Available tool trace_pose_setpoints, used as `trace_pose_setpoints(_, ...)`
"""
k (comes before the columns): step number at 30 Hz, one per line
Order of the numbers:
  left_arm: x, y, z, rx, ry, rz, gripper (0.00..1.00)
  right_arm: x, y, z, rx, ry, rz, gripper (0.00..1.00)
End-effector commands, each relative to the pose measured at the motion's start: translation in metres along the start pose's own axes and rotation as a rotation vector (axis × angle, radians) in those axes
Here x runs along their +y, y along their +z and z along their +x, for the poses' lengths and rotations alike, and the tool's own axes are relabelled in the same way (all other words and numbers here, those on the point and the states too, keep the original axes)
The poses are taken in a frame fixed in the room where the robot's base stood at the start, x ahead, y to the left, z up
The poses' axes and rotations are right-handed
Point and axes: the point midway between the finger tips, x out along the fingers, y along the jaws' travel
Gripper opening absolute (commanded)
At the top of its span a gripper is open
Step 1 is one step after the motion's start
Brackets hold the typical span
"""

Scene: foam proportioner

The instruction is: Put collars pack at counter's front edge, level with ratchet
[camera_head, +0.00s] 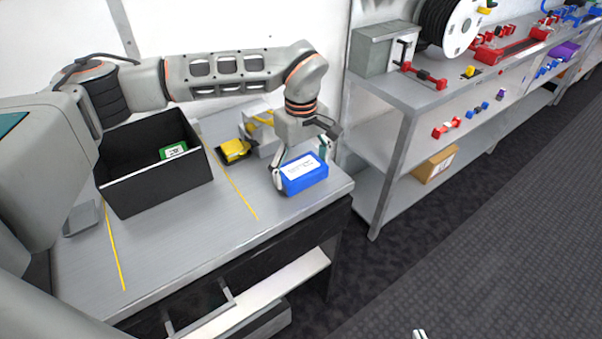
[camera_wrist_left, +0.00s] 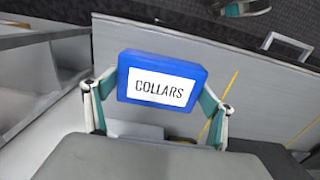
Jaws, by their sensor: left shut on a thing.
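The blue collars pack (camera_head: 303,177) has a white label, which reads COLLARS in the left wrist view (camera_wrist_left: 160,80). My left gripper (camera_head: 302,167) is shut on it, one finger at each end. The pack is over the right part of the counter (camera_head: 215,235), a little in from the front edge; I cannot tell whether it touches the top. A yellow-and-black item (camera_head: 233,150), which may be the ratchet, lies behind and left of the pack. Only a small tip of my right gripper (camera_head: 419,334) shows at the bottom; its opening is hidden.
A black bin (camera_head: 160,192) with a green pack (camera_head: 173,151) inside stands on the counter's left part. Yellow lines (camera_head: 240,190) cross the top. A shelf unit (camera_head: 400,95) with parts stands to the right. The counter front between the lines is clear.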

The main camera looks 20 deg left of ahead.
Motion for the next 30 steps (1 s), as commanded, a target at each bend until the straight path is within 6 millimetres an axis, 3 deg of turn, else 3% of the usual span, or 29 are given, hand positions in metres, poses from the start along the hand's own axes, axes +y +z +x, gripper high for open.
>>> trace_pose_setpoints(3,0.000,0.001,0.016,-0.002,0.000,0.000,0.57,0.000,0.000,0.000,0.000,0.000,0.000,0.00)
trace_pose_setpoints(15,0.000,0.000,0.020,0.000,0.000,0.001,0.57,0.000,0.003,0.001,-0.004,0.000,0.000,0.00)
trace_pose_setpoints(16,0.000,0.000,0.020,0.000,0.000,0.001,0.91,0.000,0.003,0.001,-0.004,0.000,0.000,0.00)
trace_pose_setpoints(17,0.000,0.000,0.020,0.000,0.000,0.001,0.98,0.000,0.003,0.001,-0.004,0.000,0.000,0.00)
trace_pose_setpoints(30,0.001,0.000,0.013,0.001,0.002,0.001,1.00,0.000,0.002,0.000,-0.004,0.000,0.000,0.00)
